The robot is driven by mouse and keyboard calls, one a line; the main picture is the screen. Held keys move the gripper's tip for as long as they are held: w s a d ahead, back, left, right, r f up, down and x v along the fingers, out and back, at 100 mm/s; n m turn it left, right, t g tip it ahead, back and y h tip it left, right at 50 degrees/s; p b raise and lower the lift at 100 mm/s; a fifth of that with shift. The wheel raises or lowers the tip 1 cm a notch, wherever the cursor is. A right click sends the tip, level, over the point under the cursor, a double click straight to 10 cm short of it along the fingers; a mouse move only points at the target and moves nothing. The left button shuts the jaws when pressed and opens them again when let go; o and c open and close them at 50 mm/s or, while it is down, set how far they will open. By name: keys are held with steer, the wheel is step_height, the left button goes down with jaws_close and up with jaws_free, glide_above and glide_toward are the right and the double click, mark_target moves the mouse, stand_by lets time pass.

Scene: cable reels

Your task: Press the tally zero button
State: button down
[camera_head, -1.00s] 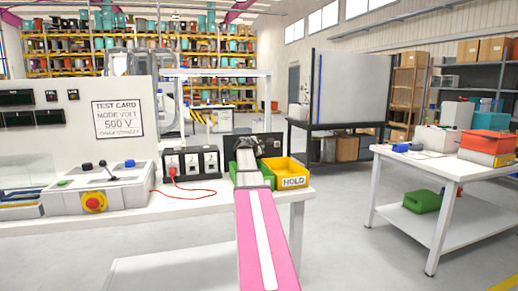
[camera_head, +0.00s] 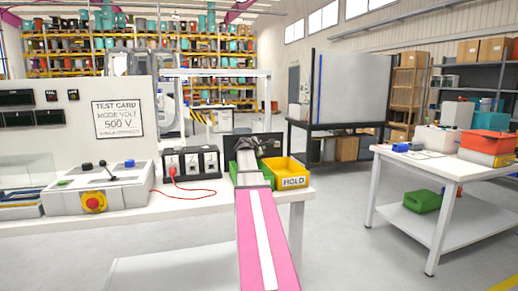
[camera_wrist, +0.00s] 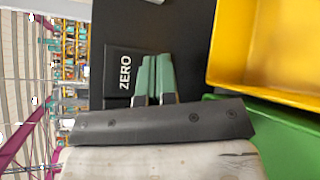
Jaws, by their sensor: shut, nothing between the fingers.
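The black tally panel (camera_head: 229,143) stands at the back right of the white bench, behind the bins. In the wrist view its dark face (camera_wrist: 190,25) fills the middle, with a raised plate marked ZERO (camera_wrist: 124,72) in white letters. My gripper (camera_wrist: 157,60) is shut and empty, its pale green fingertips just beside the ZERO lettering. They overlap the plate's edge in the picture, and I cannot tell whether they touch it. No separate button shows clearly; the fingers may hide it. In the head view my gripper (camera_head: 262,144) is small and dark in front of the panel.
A yellow HOLD bin (camera_head: 293,181) and a green bin (camera_head: 233,171) sit close to my gripper. A black socket box (camera_head: 191,163) with a red lead stands to the left. A control box (camera_head: 97,195) with a red-and-yellow emergency stop lies further left.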

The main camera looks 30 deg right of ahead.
steer(key=shift+s, duration=0.1)
steer(key=shift+s+a, duration=0.2)
steer(key=shift+s, duration=0.6)
steer(key=shift+s+a, duration=0.2)
steer(key=shift+s, duration=0.55)
steer(key=shift+s+a, duration=0.2)
steer(key=shift+s, duration=0.6)
